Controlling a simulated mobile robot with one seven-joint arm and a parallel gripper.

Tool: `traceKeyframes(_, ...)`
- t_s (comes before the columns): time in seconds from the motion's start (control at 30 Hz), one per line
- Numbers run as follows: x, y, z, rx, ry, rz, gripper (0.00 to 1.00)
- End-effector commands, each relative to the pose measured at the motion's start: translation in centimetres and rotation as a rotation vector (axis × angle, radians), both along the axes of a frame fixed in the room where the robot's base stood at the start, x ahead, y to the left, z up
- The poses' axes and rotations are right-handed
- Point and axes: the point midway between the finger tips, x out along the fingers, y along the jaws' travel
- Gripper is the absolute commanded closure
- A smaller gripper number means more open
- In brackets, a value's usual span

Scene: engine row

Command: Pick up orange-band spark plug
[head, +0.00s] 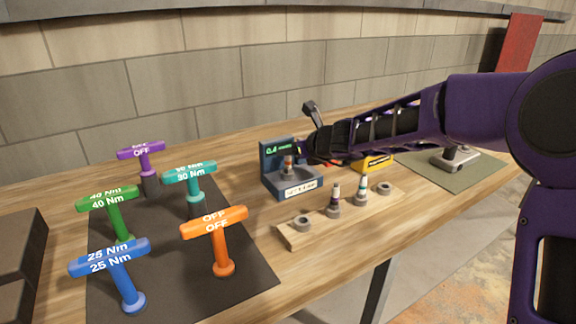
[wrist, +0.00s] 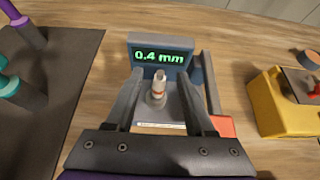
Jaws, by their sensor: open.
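The orange-band spark plug (wrist: 158,85) stands upright in the blue gauge stand (wrist: 160,42), whose screen reads 0.4 mm in the wrist view. It has a white upper part, an orange band and a grey metal base. In the head view the plug (head: 288,166) shows small in the same stand (head: 294,187). My gripper (wrist: 160,88) is open, with one finger on each side of the plug in the wrist view. No contact with the plug shows. In the head view my gripper (head: 306,145) is at the stand's upper right, its fingertips partly hard to make out.
A wooden block (head: 320,222) in front holds a purple-band plug (head: 335,198) and a teal-band plug (head: 361,186). A yellow box (wrist: 280,105) is right of the stand. Several T-handles, including an orange one (head: 215,223), stand on a dark mat (head: 170,270) at left.

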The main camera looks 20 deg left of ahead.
Motion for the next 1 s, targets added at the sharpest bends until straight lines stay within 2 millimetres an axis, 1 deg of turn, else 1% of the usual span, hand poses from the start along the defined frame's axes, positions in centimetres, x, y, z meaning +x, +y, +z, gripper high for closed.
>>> traceKeyframes(0.23,0.13,0.12,-0.08,0.000,0.000,-0.001,0.46)
traceKeyframes(0.27,0.12,0.11,-0.08,0.000,0.000,-0.001,0.50)
traceKeyframes(0.3,0.13,0.10,-0.08,0.000,0.000,-0.001,0.57)
traceKeyframes(0.37,0.12,0.11,-0.08,0.000,0.000,-0.001,0.68)
traceKeyframes(0.4,0.12,0.10,-0.07,0.000,0.000,-0.001,0.75)
traceKeyframes(0.53,0.12,0.10,-0.07,0.000,0.000,-0.001,0.98)
traceKeyframes(0.57,0.12,0.10,-0.07,0.000,0.000,-0.001,1.00)
traceKeyframes(1.0,0.12,0.08,-0.07,0.000,0.000,-0.001,1.00)
